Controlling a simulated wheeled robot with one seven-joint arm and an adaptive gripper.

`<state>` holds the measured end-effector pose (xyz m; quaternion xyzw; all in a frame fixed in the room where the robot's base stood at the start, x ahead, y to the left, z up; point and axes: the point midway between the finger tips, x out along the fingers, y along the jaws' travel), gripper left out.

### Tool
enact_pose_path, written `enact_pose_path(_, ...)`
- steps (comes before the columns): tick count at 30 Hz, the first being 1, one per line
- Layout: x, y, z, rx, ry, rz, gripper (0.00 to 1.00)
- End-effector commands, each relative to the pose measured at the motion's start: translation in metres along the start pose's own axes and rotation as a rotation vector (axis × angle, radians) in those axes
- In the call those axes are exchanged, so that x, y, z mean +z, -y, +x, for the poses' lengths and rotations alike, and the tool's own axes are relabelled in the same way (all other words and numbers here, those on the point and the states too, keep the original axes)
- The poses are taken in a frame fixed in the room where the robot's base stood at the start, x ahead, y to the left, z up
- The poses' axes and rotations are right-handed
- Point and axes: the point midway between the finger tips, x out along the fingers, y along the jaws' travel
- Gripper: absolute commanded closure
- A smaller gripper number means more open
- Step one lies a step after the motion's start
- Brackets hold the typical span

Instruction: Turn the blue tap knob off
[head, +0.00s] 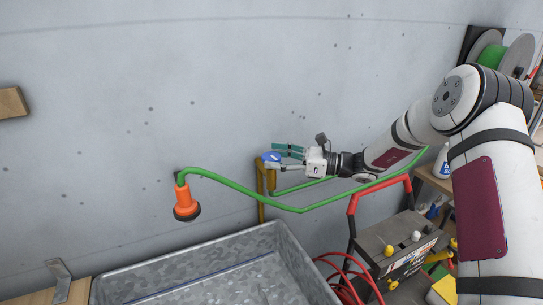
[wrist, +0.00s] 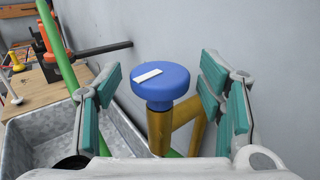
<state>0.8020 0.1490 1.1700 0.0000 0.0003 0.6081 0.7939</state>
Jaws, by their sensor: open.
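The blue tap knob (wrist: 161,84) is a round blue cap with a white bar marked on top. It sits on a brass tap pipe (wrist: 158,130) by the wall. In the head view the knob (head: 271,156) shows small beside my gripper. My gripper (head: 279,157) is open, with teal finger pads on either side of the knob in the wrist view (wrist: 163,98). The pads look apart from the knob, with gaps on both sides. In the head view the fingers partly hide the tap.
A green hose (head: 245,190) runs from an orange nozzle (head: 185,202) past the tap. A galvanized metal trough (head: 281,248) stands below. A machine with a red handle (head: 352,203) stands at the lower right. The wall behind the tap is bare.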

Motion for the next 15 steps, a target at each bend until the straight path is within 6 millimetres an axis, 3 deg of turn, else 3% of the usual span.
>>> enact_pose_path(6,0.0,0.0,0.015,0.0,0.0,0.0,0.38)
enact_pose_path(15,0.0,0.0,0.017,-0.001,0.0,0.0,0.4)
